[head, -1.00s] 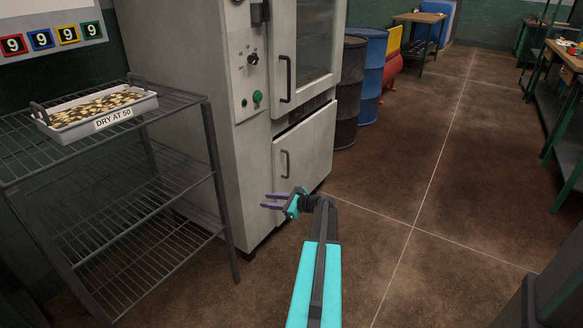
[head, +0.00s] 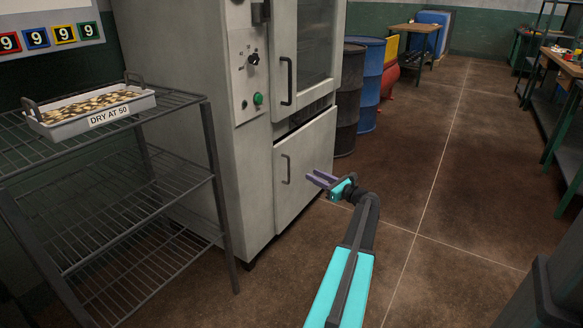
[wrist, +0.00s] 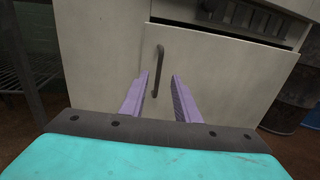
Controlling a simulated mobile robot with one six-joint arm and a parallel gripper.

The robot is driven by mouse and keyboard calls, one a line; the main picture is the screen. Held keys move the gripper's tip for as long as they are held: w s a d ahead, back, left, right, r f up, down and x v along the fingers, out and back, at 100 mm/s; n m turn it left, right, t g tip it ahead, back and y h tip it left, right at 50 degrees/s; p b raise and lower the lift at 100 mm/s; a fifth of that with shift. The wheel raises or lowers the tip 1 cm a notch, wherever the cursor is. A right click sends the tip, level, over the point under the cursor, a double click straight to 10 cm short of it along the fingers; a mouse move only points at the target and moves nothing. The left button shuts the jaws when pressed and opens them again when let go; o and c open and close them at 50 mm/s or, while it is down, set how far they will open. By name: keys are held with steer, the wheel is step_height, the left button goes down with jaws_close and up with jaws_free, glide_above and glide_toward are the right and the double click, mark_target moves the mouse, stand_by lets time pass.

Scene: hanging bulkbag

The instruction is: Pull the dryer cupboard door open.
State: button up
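The dryer cupboard door (head: 307,160) is the pale lower door of the tall dryer, and it looks shut. Its dark upright bar handle (head: 286,169) is near the door's left edge. My gripper (head: 311,177), with two purple fingers, is in front of the door, to the right of the handle in the head view and apart from it. In the wrist view the fingers are spread and empty, and the handle (wrist: 158,65) shows in the gap between them, nearer the left finger. The depth left between fingertips and handle is hard to tell.
A wire rack (head: 130,238) with a tray (head: 92,119) marked "DRY AT 50" stands left of the dryer. The upper glazed door (head: 312,50) is above. A black drum (head: 349,100) and a blue drum (head: 369,85) stand to the right.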

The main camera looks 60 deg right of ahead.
steer(key=w+d+b, duration=0.2)
steer(key=w+b, duration=0.2)
steer(key=w, duration=0.9)
steer(key=shift+w+d, duration=0.15)
steer(key=shift+d, duration=0.25)
steer(key=shift+c, duration=0.2)
jaws_close()
